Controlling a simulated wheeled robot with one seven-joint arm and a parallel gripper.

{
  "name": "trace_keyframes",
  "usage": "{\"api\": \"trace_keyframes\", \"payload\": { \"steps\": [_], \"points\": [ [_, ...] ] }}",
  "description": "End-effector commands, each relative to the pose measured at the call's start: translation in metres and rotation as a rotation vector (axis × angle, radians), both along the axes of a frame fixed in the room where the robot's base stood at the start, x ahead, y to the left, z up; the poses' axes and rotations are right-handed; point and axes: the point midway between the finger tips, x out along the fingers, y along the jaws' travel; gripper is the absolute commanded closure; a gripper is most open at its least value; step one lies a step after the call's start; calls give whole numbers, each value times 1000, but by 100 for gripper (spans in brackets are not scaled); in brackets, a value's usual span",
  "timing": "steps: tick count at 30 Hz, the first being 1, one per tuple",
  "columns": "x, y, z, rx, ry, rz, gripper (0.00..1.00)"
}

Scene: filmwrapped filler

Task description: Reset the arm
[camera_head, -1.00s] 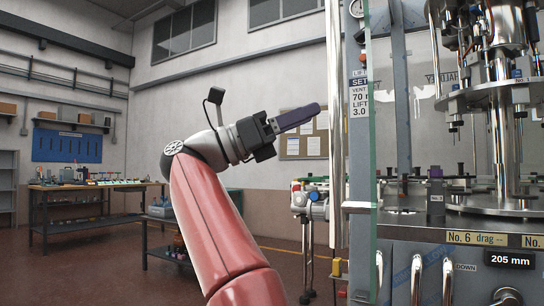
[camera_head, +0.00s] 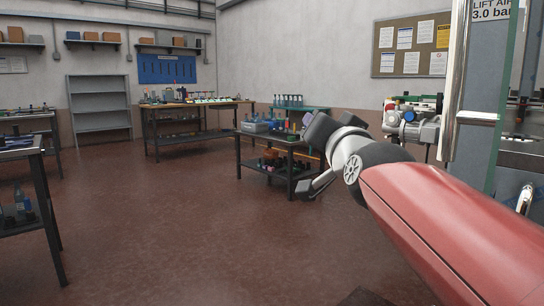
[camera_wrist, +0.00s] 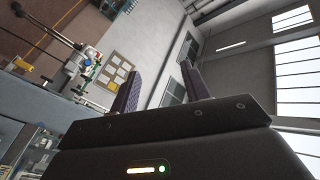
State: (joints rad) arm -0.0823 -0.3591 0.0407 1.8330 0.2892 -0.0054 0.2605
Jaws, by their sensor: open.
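My arm reaches in from the right in the head view, its red link angled up to the left. My gripper (camera_head: 309,121) points away from the head camera, so its fingers are mostly hidden there. In the wrist view my gripper (camera_wrist: 158,80) shows two dark purple ridged fingers standing apart. Nothing is between them. The wrist view is tilted and looks up towards the wall, windows and ceiling.
A low dark table (camera_head: 275,141) with bottles stands beyond my gripper. A long workbench (camera_head: 195,104) and grey shelf (camera_head: 98,108) stand at the back. A machine post (camera_head: 462,75) rises close on the right. The red-brown floor (camera_head: 170,220) is open in the middle.

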Motion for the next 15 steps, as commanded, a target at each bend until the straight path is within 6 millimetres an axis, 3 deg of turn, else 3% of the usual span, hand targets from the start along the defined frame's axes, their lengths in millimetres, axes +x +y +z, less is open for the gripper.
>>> {"api": "trace_keyframes", "payload": {
  "steps": [1, 3, 9, 12, 15],
  "points": [
    [-14, -4, -37, -67, 105, 4, 53],
    [-32, -9, -88, -156, 250, 16, 53],
    [-106, -30, -221, -369, 640, 62, 53],
    [-147, -41, -277, -448, 816, 93, 53],
    [-184, -50, -318, -508, 955, 122, 53]
  ]
}}
